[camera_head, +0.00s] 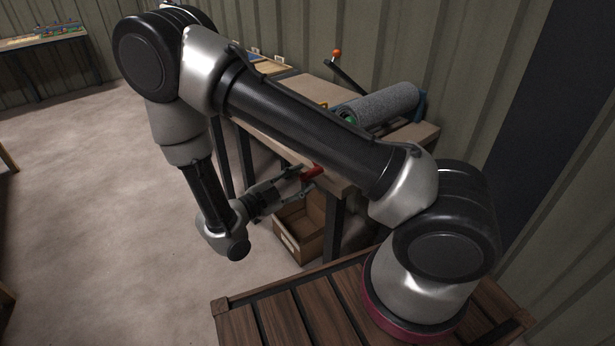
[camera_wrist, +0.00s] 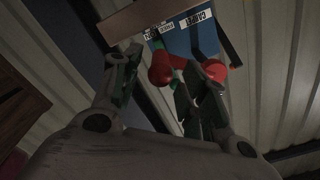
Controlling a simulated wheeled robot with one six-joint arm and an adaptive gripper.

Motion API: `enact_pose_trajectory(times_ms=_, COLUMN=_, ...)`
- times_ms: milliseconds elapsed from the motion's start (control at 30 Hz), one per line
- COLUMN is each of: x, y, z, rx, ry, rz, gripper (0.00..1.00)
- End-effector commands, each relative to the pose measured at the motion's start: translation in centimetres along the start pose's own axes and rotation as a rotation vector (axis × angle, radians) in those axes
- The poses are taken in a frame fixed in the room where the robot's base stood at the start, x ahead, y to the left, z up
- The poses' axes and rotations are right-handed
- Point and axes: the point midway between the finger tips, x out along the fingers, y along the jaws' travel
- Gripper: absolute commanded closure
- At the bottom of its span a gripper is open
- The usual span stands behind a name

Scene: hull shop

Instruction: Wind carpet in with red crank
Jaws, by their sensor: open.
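The red crank (camera_head: 313,172) sticks out at the front edge of the workbench. It also shows in the wrist view (camera_wrist: 162,69), with a second red end (camera_wrist: 215,70) to the right, partly behind a finger. My gripper (camera_head: 305,178) is open at the crank, its fingers apart. In the wrist view my gripper (camera_wrist: 158,78) has one finger left of the nearer red part and the other to its right; I cannot tell whether they touch it. The grey carpet roll (camera_head: 388,103) lies on the bench, partly hidden by my arm.
A blue bracket labelled CARPET (camera_wrist: 190,40) stands behind the crank. A lever with an orange knob (camera_head: 337,53) rises behind the roll. A wooden crate (camera_head: 292,240) sits under the workbench (camera_head: 318,92). Open floor (camera_head: 100,200) lies to the left.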

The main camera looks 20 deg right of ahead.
Motion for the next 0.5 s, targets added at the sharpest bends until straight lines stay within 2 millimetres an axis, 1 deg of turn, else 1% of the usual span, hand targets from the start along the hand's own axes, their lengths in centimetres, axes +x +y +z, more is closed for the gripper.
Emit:
enact_pose_trajectory(times_ms=33, x=-1.4, y=0.0, z=0.1, rx=0.001, ry=-0.005, rz=-0.004, gripper=0.57)
enact_pose_trajectory(times_ms=200, x=-5.0, y=0.0, z=0.1, rx=0.001, ry=-0.003, rz=-0.002, gripper=0.57)
enact_pose_trajectory(times_ms=333, x=-7.0, y=0.1, z=0.0, rx=0.000, ry=-0.002, rz=-0.001, gripper=0.57)
enact_pose_trajectory(times_ms=400, x=-7.7, y=0.1, z=0.0, rx=0.000, ry=-0.001, rz=0.000, gripper=0.57)
enact_pose_trajectory(times_ms=500, x=-8.1, y=0.1, z=0.0, rx=-0.002, ry=0.000, rz=0.000, gripper=0.57)
